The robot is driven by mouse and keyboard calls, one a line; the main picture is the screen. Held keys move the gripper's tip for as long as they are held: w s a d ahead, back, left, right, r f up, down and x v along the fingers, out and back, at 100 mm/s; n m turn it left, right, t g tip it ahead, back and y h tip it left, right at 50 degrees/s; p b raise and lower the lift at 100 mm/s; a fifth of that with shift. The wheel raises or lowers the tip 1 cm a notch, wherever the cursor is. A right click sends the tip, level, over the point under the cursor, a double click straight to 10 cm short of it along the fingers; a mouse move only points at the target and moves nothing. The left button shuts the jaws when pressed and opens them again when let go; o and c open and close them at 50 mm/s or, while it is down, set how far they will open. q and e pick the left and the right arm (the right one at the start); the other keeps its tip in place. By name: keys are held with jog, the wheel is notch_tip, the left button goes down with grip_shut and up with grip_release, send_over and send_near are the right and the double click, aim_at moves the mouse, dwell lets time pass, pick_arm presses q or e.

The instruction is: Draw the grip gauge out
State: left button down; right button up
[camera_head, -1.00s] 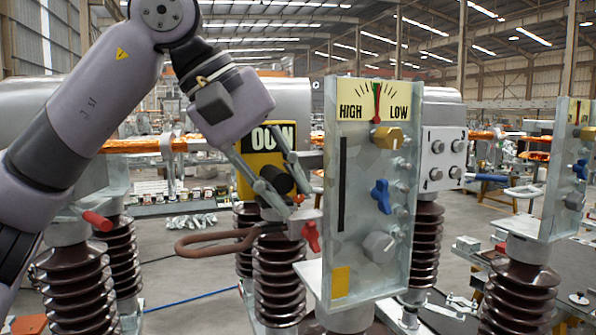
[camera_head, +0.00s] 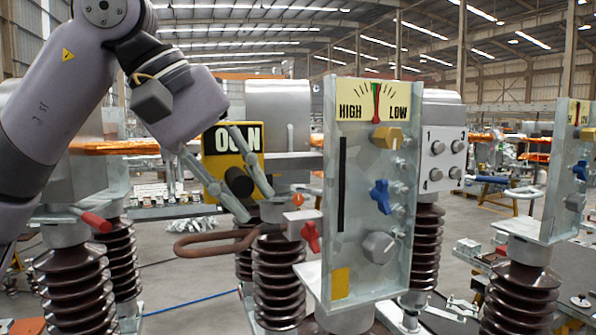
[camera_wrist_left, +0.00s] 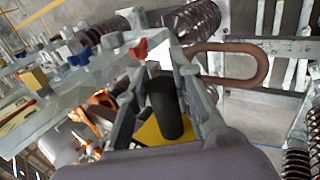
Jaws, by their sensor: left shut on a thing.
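The grip gauge is a yellow box (camera_head: 213,169) with a black-and-white display on its upper front and a black cylindrical grip (camera_head: 238,181) sticking out. My left gripper (camera_head: 256,206) is shut on it, with one finger on each side of the black grip. The gauge is tilted and stands left of the upright panel (camera_head: 336,250), apart from it. The left wrist view shows the black grip (camera_wrist_left: 165,108) between the fingers and part of the yellow body (camera_wrist_left: 150,133) behind it. My gripper and arm hide part of the gauge.
The panel carries a HIGH/LOW dial (camera_head: 376,99), a yellow knob (camera_head: 387,138), a blue knob (camera_head: 381,196) and a grey knob (camera_head: 380,246). A red knob (camera_head: 311,236) and a brown loop handle (camera_head: 213,243) lie just below the gripper. Brown ribbed insulators (camera_head: 278,280) stand around.

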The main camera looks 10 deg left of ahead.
pick_arm(q)
jog(key=shift+s+a, duration=0.5)
jog(key=shift+a, duration=0.25)
jog(key=shift+s+a, duration=0.55)
jog(key=shift+a, duration=0.25)
jog(key=shift+s+a, duration=0.5)
jog(key=shift+a, duration=0.25)
